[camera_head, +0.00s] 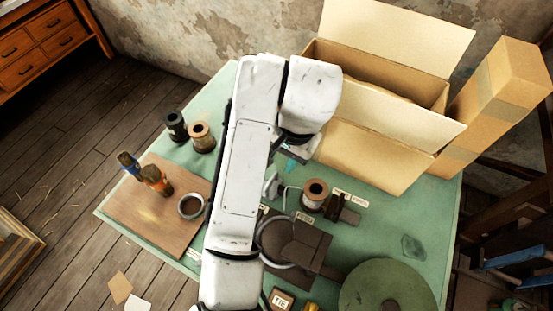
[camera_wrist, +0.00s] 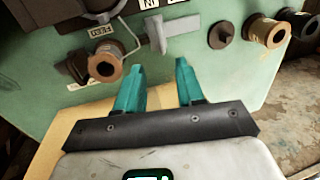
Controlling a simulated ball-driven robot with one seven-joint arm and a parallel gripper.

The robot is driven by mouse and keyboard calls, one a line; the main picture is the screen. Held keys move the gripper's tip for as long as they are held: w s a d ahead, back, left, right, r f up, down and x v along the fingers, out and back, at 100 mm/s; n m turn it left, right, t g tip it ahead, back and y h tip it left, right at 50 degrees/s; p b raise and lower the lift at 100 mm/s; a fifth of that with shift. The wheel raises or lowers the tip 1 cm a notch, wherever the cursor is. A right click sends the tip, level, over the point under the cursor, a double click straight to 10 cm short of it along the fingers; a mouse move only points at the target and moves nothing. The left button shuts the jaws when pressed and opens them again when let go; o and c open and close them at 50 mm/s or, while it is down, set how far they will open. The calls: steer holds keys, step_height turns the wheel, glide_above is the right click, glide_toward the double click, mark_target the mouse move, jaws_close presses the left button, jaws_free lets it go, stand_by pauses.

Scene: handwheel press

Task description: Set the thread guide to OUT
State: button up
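A light grey metal lever or tab (camera_wrist: 156,34) stands on the green table top, beside a spool with a label reading FEED. It looks like the thread guide, but I cannot read its setting. It also shows in the head view (camera_head: 272,186), just right of my arm. My gripper (camera_wrist: 157,66) is open and empty, its two teal fingers pointing toward the lever but apart from it. In the head view only a bit of teal finger (camera_head: 291,165) shows below my wrist. A small white label (camera_wrist: 148,3) sits behind the lever, partly cut off.
The copper feed spool (camera_wrist: 105,67) stands close left of my fingers. Other spools (camera_wrist: 268,32) stand on the right. In the head view, an open cardboard box (camera_head: 385,155) fills the back right, and a dark press (camera_head: 305,245) and green disc (camera_head: 385,290) are in front.

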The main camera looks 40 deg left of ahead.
steer(key=f, duration=0.3)
steer(key=a+f, duration=0.1)
steer(key=f, duration=0.3)
steer(key=a+f+p, duration=0.1)
steer(key=f, duration=0.2)
steer(key=shift+s+f, duration=0.2)
steer(key=shift+f, duration=0.05)
jaws_close()
steer(key=shift+a, duration=0.1)
stand_by(1.1)
